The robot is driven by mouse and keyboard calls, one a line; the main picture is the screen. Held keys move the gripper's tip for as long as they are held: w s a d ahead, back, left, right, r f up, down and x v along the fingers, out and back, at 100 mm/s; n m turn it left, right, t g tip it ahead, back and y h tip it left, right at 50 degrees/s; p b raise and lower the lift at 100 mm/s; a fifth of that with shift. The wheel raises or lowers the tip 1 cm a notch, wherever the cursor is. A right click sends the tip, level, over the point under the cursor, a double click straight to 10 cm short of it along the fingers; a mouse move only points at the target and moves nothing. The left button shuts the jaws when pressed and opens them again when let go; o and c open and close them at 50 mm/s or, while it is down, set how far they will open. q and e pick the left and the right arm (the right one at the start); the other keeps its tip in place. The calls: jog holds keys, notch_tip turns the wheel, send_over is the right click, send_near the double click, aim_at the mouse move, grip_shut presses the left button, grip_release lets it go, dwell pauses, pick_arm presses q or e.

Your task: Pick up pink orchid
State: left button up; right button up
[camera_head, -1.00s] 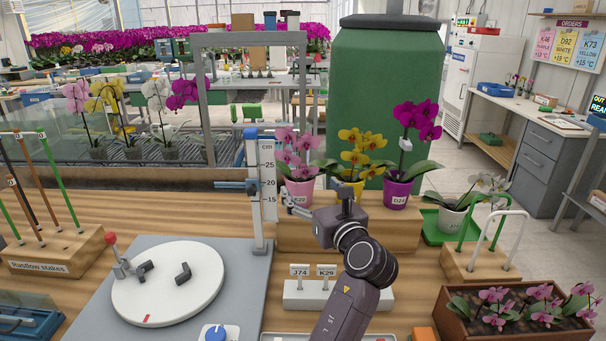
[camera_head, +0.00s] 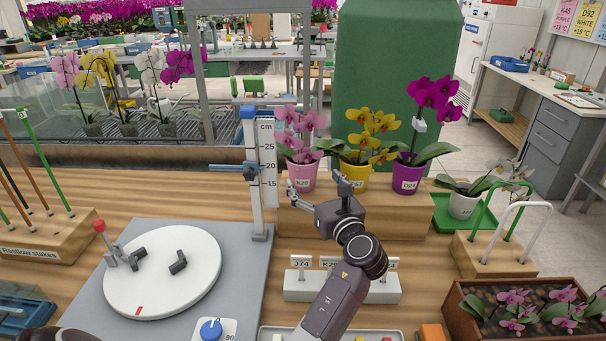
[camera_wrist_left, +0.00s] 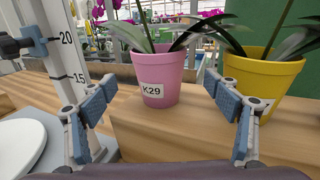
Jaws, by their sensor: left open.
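The pink orchid (camera_head: 297,135) stands upright in a pink pot (camera_head: 303,177) labelled K29, on a raised wooden block (camera_head: 350,219). My left gripper (camera_head: 316,190) is open and empty, in front of the pot in the head view. In the left wrist view, the pot (camera_wrist_left: 157,72) sits centred between the two spread blue-padded fingers, beyond them, and neither finger visibly touches it. The orchid's blooms are out of that view; only stem and leaves show. My right gripper is not in view.
A yellow orchid pot (camera_head: 354,178) stands close right of the pink pot, with a purple pot (camera_head: 408,178) beyond. A measuring post (camera_head: 262,180) stands close left. A white turntable (camera_head: 190,285) and white label holder (camera_head: 340,287) lie nearer.

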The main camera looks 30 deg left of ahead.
aim_at(309, 173)
pick_arm(q)
jog(key=x, duration=0.6)
jog(key=shift+a+p, duration=0.15)
jog(key=shift+p, duration=0.15)
jog(key=shift+c, duration=0.7)
jog(key=c, duration=1.2)
jog(key=shift+c, duration=1.3)
jog(key=shift+r, duration=0.15)
